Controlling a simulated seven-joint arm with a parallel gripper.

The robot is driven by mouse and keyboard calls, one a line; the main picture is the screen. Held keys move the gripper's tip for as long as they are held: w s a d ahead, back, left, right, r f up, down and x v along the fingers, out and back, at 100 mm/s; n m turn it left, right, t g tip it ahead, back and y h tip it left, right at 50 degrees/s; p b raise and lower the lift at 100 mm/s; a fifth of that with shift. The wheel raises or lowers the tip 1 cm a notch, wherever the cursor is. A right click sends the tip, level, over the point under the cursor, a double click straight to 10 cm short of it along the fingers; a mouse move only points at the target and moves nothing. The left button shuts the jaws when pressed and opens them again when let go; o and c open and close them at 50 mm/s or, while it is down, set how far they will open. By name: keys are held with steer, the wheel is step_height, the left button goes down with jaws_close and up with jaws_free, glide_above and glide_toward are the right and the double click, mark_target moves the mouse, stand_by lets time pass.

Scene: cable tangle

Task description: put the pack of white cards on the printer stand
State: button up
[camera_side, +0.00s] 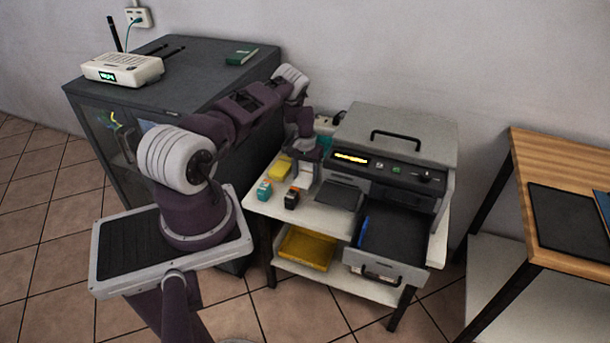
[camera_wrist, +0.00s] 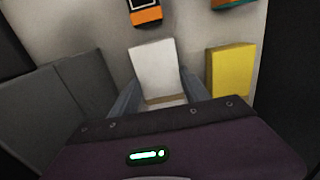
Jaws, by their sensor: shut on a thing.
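The pack of white cards (camera_wrist: 154,68) is between the two fingers of my gripper (camera_wrist: 160,95) in the wrist view. My gripper is shut on it. In the side view my gripper (camera_side: 302,178) points down over the left part of the printer stand (camera_side: 325,222), a white-topped table with a lower shelf. The pack is small and partly hidden by the fingers there. I cannot tell whether the pack touches the stand's top.
A yellow pack (camera_side: 279,168), a teal box (camera_side: 264,191) and a black-and-orange box (camera_side: 292,198) stand close around my gripper. The printer (camera_side: 395,150) is to the right, its drawer (camera_side: 390,240) pulled out. A dark cabinet (camera_side: 200,75) is at the left.

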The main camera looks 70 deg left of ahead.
mark_target(305, 177)
steer(key=o, duration=1.5)
step_height(305, 177, up, 12)
steer(key=shift+r, duration=0.1)
